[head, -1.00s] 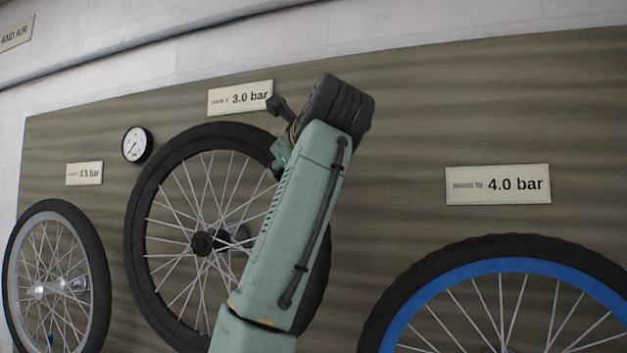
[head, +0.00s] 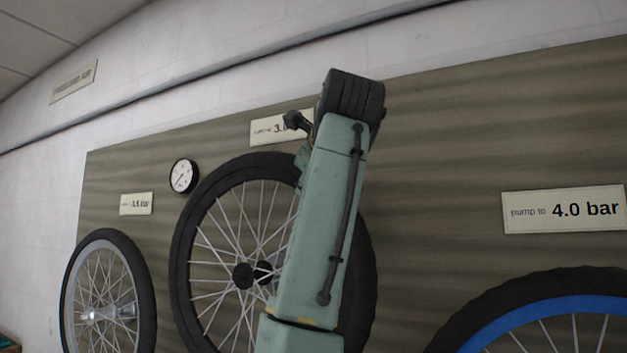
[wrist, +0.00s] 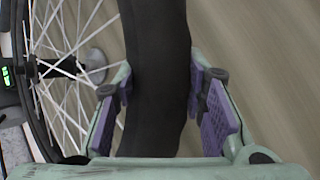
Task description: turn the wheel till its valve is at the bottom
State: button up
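The middle wheel (head: 196,222), with a black tyre, black rim and silver spokes, is upright in front of the brown panel. My arm hides much of its right side in the head view. In the wrist view its tyre (wrist: 158,60) runs between the two purple-padded fingers of my gripper (wrist: 160,85). The pads meet the tyre's sides at the tips, with no clear gap, so my gripper looks shut on it. The hub (wrist: 32,69) is to the left. I see no valve on the visible part. My gripper is hidden behind my arm in the head view.
A smaller wheel (head: 150,290) stands at left and a blue-rimmed wheel (head: 540,312) at lower right. A gauge (head: 183,176) and pressure signs, one reading 4.0 bar (head: 564,209), are on the panel. A device with a green display (wrist: 6,76) shows at the wrist view's left edge.

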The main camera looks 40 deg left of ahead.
jog(key=o, duration=0.3)
jog(key=v, duration=1.2)
dwell(0.5)
